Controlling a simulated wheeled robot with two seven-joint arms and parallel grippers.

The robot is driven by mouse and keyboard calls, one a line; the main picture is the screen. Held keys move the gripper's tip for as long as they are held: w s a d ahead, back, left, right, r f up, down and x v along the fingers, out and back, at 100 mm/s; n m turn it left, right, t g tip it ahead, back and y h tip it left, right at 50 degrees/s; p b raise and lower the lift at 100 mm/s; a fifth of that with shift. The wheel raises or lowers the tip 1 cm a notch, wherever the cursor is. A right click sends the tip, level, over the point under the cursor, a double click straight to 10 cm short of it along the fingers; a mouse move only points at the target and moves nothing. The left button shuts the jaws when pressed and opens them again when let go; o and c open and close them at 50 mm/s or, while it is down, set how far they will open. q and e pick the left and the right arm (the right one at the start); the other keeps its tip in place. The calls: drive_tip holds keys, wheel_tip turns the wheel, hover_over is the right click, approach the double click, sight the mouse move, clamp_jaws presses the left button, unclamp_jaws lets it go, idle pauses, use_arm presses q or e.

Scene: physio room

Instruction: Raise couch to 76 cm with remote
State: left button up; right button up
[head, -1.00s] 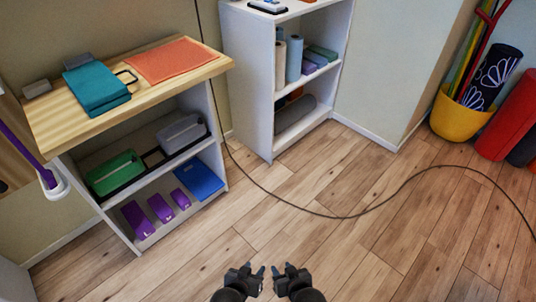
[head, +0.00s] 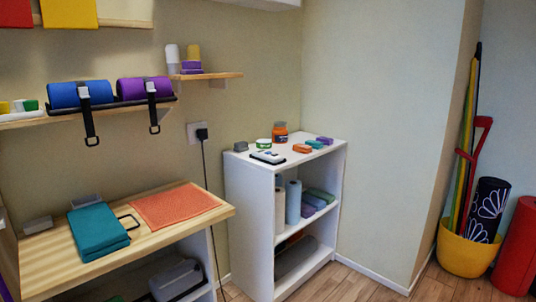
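No couch shows in the head view, and nothing there is clearly a remote. A small flat white-and-dark device (head: 267,157) lies on top of the white shelf unit (head: 262,190); it is too small to tell what it is. A dark cable (head: 207,170) hangs from a plug in the wall socket (head: 198,132) and runs down between the bench and the shelf unit. Neither of my grippers is in view.
A wooden-topped bench (head: 60,258) at left bears a teal folded towel (head: 97,232) and an orange mat (head: 174,206). Wall shelves hold blue (head: 66,95) and purple rolls (head: 132,90). A yellow bucket (head: 464,252) and red roll (head: 516,250) stand right. Some floor (head: 350,285) is clear.

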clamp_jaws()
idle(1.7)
